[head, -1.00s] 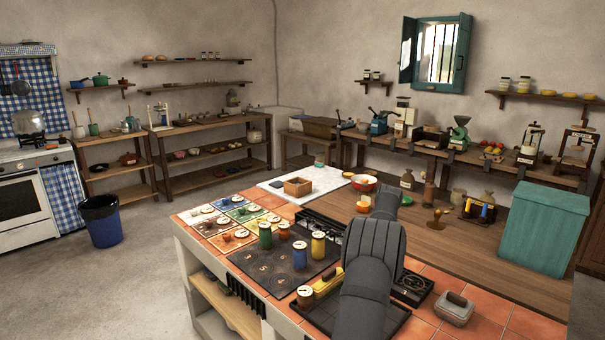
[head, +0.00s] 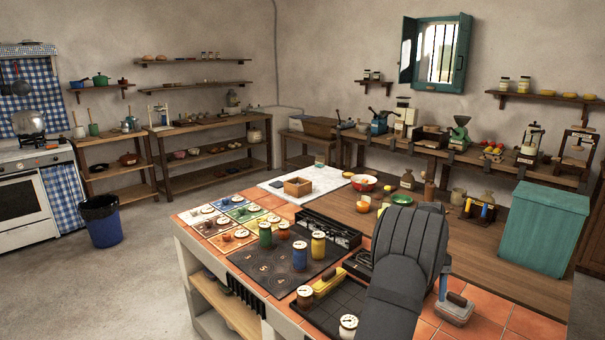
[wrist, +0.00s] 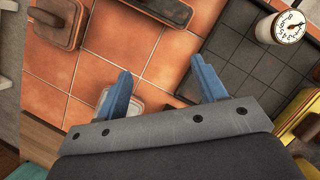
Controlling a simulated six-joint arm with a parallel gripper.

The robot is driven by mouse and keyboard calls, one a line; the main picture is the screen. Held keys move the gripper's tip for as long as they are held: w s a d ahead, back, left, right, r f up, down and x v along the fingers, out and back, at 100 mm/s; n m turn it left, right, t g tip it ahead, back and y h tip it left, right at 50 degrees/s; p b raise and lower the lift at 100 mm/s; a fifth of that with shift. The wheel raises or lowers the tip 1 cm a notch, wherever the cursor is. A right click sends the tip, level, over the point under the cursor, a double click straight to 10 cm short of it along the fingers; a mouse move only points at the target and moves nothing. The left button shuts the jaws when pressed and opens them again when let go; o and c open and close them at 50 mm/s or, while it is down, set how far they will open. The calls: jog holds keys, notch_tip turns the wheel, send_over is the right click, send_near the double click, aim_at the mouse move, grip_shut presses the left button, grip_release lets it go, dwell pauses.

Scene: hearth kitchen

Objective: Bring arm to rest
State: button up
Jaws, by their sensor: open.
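My gripper (head: 443,287) is at the right of the tiled counter in the head view, mostly hidden behind my dark arm; one blue finger shows. In the wrist view my gripper (wrist: 163,76) has its two blue fingers spread apart with nothing between them. It is above orange tiles (wrist: 150,45) and the edge of a dark gridded tray (wrist: 235,75). A white-lidded canister (head: 348,324) with a dial-like mark stands on that tray, apart from the fingers; it also shows in the wrist view (wrist: 288,27).
A grey block with a handle (head: 455,309) sits near my gripper. A yellow piece (head: 328,281) and another canister (head: 305,296) are at the tray's left end. Green, blue and yellow canisters stand on a dark board (head: 262,265). A teal box (head: 542,228) is at back right.

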jog(key=s+d+n+h, duration=0.1)
jog(key=s+d+n, duration=0.3)
jog(key=s, duration=0.4)
jog(key=s+d+n+t+h, duration=0.1)
jog(key=s+d+n+h, duration=0.1)
jog(key=s+d+n, duration=0.3)
jog(key=shift+s+n+t+h, duration=0.3)
jog(key=shift+s+n, duration=0.2)
jog(key=shift+s, duration=1.55)
